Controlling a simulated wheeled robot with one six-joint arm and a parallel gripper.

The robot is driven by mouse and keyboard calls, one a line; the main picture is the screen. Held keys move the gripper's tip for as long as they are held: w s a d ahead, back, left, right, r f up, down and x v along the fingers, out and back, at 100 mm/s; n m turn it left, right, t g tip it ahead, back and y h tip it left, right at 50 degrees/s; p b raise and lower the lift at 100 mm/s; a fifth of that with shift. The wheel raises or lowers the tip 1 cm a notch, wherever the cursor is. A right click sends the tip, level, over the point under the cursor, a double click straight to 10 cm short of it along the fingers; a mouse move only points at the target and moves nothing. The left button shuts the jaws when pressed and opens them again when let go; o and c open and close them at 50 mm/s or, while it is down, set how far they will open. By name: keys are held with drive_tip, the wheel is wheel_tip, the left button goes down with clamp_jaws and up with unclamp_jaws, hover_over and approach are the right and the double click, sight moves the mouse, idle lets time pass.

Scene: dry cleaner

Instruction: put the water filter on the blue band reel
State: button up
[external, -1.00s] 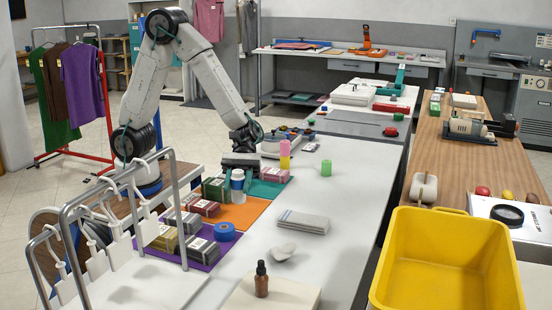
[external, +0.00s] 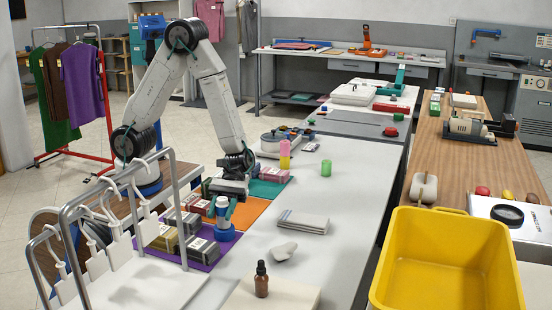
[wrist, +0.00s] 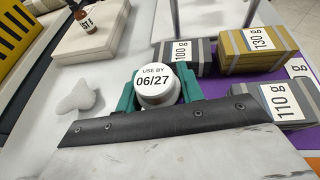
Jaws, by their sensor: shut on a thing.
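The water filter (external: 222,203) is a small upright white and blue cylinder. In the wrist view its white round top (wrist: 155,84), marked "USE BY 06/27", sits between my teal fingers. My gripper (external: 221,208) is shut on it. I cannot tell whether the filter's bottom touches the reel. The reel is hidden behind the filter and gripper in the wrist view.
Gold and grey labelled bundles (external: 165,238) stand on the purple mat (external: 196,265), left of the reel. An orange mat (external: 250,212) lies beyond. A folded cloth stack (external: 302,222), a white lump (external: 283,251) and a brown bottle (external: 262,280) are to the right. White hangers on a rail stand at near left.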

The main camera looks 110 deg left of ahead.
drive_tip(key=o, duration=1)
drive_tip(key=shift+f, duration=0.15)
drive_tip(key=shift+o, duration=0.2)
drive_tip(key=shift+r, duration=0.2)
drive_tip(key=v, duration=1.1)
drive_tip(key=s+d+r+m+g+y, duration=0.2)
drive_tip(key=s+r+m+g+y, duration=0.3)
drive_tip(key=s+r+m, duration=0.7)
drive_tip(key=s+a+r+m+t+y, duration=0.3)
drive_tip(key=s+m+y, duration=0.4)
drive_tip(key=s, duration=0.3)
drive_tip(key=shift+s+a+r+m+t+y, duration=0.35)
drive_tip(key=shift+a+t+y, duration=0.3)
drive_tip(key=shift+a, duration=0.5)
